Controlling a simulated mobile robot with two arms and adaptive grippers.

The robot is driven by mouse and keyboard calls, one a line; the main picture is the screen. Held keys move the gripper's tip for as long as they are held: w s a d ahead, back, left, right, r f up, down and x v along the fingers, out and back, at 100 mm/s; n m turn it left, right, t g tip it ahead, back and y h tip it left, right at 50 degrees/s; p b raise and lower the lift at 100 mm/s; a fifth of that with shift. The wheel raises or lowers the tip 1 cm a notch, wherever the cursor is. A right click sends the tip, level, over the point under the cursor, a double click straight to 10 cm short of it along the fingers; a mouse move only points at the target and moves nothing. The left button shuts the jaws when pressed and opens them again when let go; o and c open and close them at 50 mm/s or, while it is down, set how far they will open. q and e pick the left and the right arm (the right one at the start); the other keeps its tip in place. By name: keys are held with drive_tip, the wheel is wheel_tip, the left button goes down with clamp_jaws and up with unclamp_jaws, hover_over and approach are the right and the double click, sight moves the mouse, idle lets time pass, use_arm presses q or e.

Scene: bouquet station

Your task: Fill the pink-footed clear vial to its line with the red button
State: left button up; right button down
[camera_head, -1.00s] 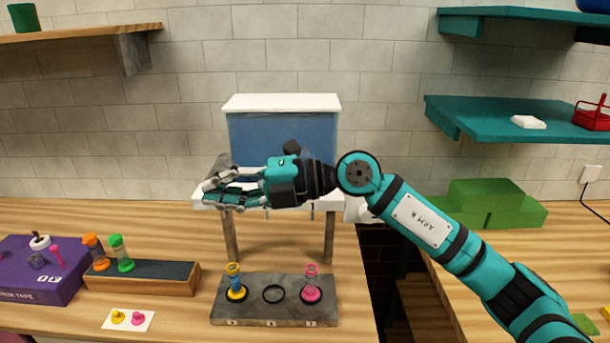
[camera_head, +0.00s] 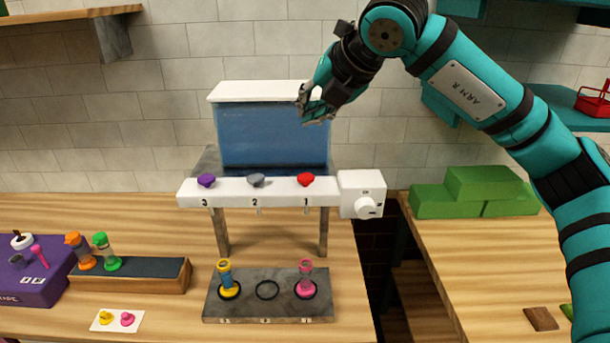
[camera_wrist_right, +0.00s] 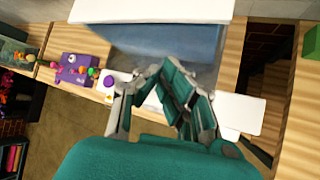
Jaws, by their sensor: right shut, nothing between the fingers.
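The pink-footed clear vial (camera_head: 306,279) stands upright at the right place of the grey rack, below the dispenser; its fill level is too small to tell. The red button (camera_head: 306,179) is on the dispenser's white front bar, above the label 1. My right gripper (camera_head: 308,116) is shut and empty, in front of the blue tank and above the red button, apart from it. In the right wrist view the right gripper (camera_wrist_right: 172,85) hides part of the bar, and the red button does not show there. My left gripper is not in view.
The dispenser's blue tank (camera_head: 272,138) has a grey button (camera_head: 256,180) and a purple button (camera_head: 206,180) too. A white knob box (camera_head: 361,190) ends the bar. A yellow-footed vial (camera_head: 226,279) stands at the rack's left. Green blocks (camera_head: 474,192) lie right.

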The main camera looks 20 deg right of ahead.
drive_tip(key=shift+f, duration=0.1)
drive_tip(key=b, duration=0.4)
hover_over(309, 175)
wheel_tip(309, 175, down, 8)
drive_tip(key=shift+r, duration=0.1)
drive_tip(key=shift+f+b, duration=0.45)
drive_tip(key=shift+b, duration=0.2)
idle(0.7)
drive_tip(key=shift+f+b, duration=0.4)
drive_tip(key=shift+b, duration=0.35)
drive_tip(key=shift+f+b, duration=0.6)
drive_tip(key=shift+b, duration=0.1)
idle(0.6)
drive_tip(key=shift+r, duration=0.1)
idle(0.3)
drive_tip(key=shift+r+p, duration=0.4)
drive_tip(key=shift+r, duration=0.55)
drive_tip(key=shift+r, duration=0.1)
